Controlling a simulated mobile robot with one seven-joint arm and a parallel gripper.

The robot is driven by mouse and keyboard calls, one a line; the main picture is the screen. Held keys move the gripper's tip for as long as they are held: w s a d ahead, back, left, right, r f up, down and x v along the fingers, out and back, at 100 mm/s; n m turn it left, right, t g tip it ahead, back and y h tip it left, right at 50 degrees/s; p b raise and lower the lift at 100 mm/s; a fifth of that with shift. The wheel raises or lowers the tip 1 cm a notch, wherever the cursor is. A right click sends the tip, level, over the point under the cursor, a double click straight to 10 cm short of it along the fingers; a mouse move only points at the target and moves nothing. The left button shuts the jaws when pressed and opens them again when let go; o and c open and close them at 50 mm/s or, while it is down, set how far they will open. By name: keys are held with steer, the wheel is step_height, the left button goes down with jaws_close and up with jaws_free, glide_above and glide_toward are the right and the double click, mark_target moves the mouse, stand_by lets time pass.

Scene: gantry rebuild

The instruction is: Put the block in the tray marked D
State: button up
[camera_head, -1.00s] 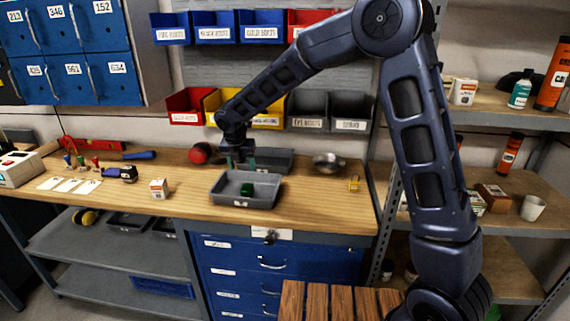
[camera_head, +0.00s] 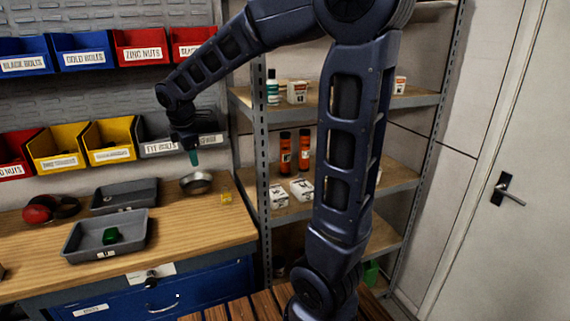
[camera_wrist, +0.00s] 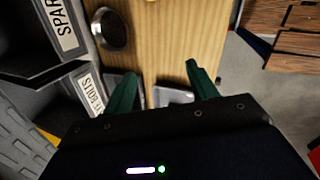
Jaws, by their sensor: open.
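A dark green block (camera_head: 110,235) lies inside the front grey tray (camera_head: 68,243) on the wooden bench. This tray has a small white label on its front, but I cannot read the letter. A second grey tray (camera_head: 125,206) stands behind it; no label can be made out. My gripper (camera_head: 193,157) is in the air above the bench, up and to the right of both trays and near the metal bowl. In the wrist view its green fingers (camera_wrist: 160,88) stand apart with nothing between them. Parts of grey trays show beyond the fingers there.
A metal bowl (camera_head: 197,182) and a small yellow object (camera_head: 226,197) are on the bench to the right. Red headphone-like gear (camera_head: 45,209) is at the left. Labelled bins (camera_head: 113,143) hang on the wall behind. A shelf rack (camera_head: 258,170) stands right of the bench.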

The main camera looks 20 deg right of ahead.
steer(key=s+d+m, duration=2)
steer(key=d, duration=0.3)
steer(key=shift+d+r+t+y, duration=0.25)
steer(key=shift+r+t+y, duration=0.05)
steer(key=shift+t, duration=0.1)
